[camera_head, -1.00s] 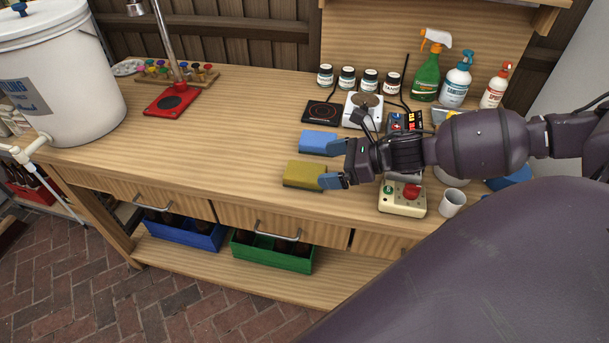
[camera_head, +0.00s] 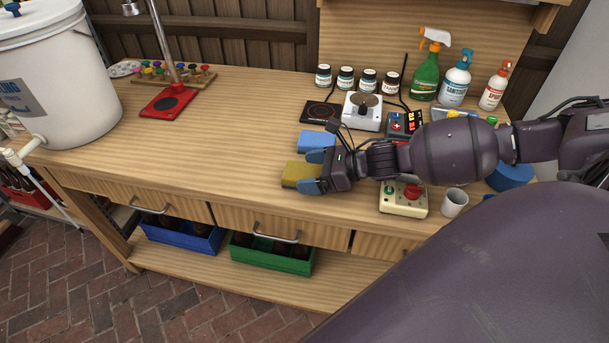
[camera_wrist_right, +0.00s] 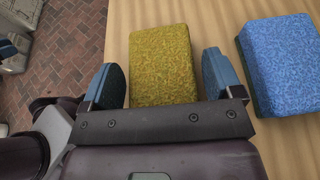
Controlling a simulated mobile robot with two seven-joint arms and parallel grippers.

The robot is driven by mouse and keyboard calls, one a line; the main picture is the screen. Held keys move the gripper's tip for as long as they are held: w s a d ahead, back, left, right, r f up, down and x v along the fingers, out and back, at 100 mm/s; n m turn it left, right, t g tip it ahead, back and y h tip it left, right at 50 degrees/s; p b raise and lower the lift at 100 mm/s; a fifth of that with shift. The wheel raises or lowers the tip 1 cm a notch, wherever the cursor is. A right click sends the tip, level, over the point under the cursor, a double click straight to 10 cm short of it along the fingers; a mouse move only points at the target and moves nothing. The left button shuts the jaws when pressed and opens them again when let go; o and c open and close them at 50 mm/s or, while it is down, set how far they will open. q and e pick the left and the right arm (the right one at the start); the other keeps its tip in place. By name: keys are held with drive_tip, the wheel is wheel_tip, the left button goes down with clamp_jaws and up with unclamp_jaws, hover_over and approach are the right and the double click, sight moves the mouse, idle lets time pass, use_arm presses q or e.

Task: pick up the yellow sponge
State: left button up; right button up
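The yellow sponge (camera_head: 298,173) lies flat on the wooden bench near its front edge. In the right wrist view the yellow sponge (camera_wrist_right: 162,66) sits between the two blue fingertips, with narrow gaps on both sides. My right gripper (camera_head: 313,172) is open around its near end, and the fingers appear not to press on it. The right gripper also shows in the right wrist view (camera_wrist_right: 161,82). Part of the sponge is hidden by the gripper in the head view.
A blue sponge (camera_head: 316,141) lies just behind the yellow one; it is close beside the finger in the right wrist view (camera_wrist_right: 283,62). The bench's left middle is clear.

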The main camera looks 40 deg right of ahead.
drive_tip(key=c, duration=0.7)
